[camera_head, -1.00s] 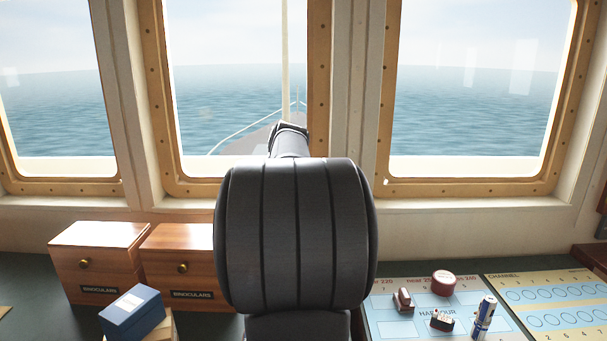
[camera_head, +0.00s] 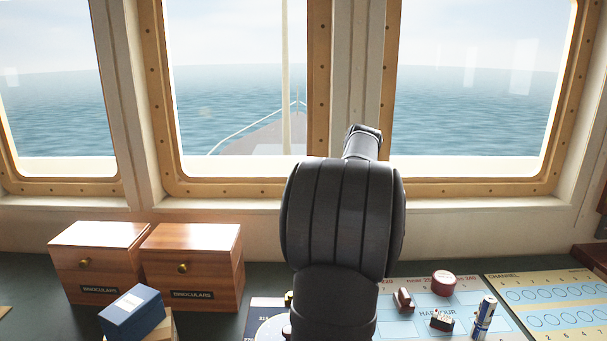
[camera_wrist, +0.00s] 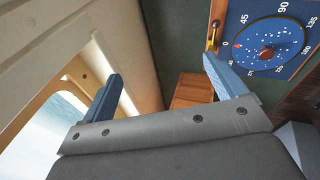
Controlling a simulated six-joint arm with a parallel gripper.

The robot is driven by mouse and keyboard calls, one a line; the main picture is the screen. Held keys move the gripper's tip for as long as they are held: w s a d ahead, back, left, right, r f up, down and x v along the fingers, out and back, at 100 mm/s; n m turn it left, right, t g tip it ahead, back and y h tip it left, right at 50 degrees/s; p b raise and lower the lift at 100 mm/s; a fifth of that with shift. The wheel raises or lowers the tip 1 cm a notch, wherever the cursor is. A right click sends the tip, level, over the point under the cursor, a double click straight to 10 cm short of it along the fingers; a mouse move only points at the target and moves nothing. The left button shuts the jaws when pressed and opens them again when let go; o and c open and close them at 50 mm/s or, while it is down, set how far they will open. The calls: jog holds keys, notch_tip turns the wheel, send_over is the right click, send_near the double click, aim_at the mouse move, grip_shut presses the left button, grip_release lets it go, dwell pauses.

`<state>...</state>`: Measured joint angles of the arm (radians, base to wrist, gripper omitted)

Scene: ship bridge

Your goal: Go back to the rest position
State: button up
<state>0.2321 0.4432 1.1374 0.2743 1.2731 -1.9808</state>
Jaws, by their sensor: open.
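My gripper (camera_wrist: 160,90) shows in the wrist view with its two blue fingers spread wide apart. Nothing is between the fingers. In the head view my dark grey arm stands in the middle of the picture and hides the gripper itself. The arm covers part of the desk and of the charts behind it.
Two wooden binocular boxes (camera_head: 192,262) and a blue box (camera_head: 131,311) are at left. At right, a harbour chart (camera_head: 400,328) bears small ship models (camera_head: 442,321), a round red item (camera_head: 444,283) and a can (camera_head: 484,318). A blue dial chart (camera_wrist: 268,42) shows in the wrist view. Windows line the back.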

jog(key=d+f+m+h, duration=0.2)
jog(key=d+m, duration=0.4)
jog(key=d, duration=1.6)
jog(key=shift+w+d+t, duration=0.15)
jog(key=shift+d+t, duration=0.05)
jog(key=shift+t, duration=0.2)
